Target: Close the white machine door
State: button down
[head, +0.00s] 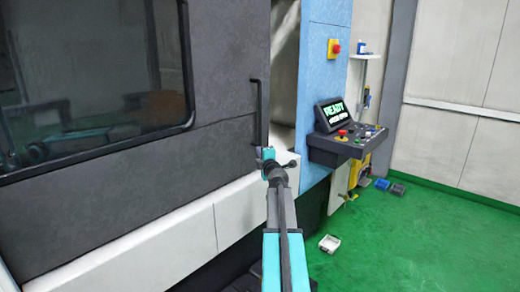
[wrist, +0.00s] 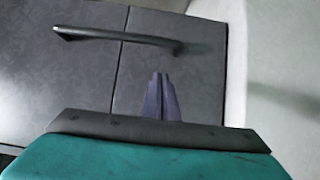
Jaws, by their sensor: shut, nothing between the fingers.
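The machine door (head: 228,80) is dark grey rather than white, with a large dark window (head: 90,70). It stands partly open, with a narrow gap (head: 284,75) between its right edge and the blue column. A black bar handle (head: 256,112) is upright near that edge. The handle also shows in the wrist view (wrist: 115,37), lying across the upper part. My gripper (head: 266,152) is at the handle's lower end. In the wrist view its fingers (wrist: 160,78) are together and empty, just short of the handle's right end, with door surface showing between them.
The blue column (head: 322,85) bears a red emergency button (head: 334,47). A control panel (head: 345,130) reading READY juts out to the right. The floor at right is mostly clear.

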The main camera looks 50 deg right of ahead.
send_near(259, 141)
jog(key=shift+w+a+r, duration=0.6)
jog(key=shift+w+r, duration=0.1)
jog(key=shift+w, duration=1.65)
jog(key=shift+w+d, duration=0.2)
jog(key=shift+d, duration=0.8)
jog(key=shift+w+d, duration=0.2)
jog(key=shift+d, duration=0.8)
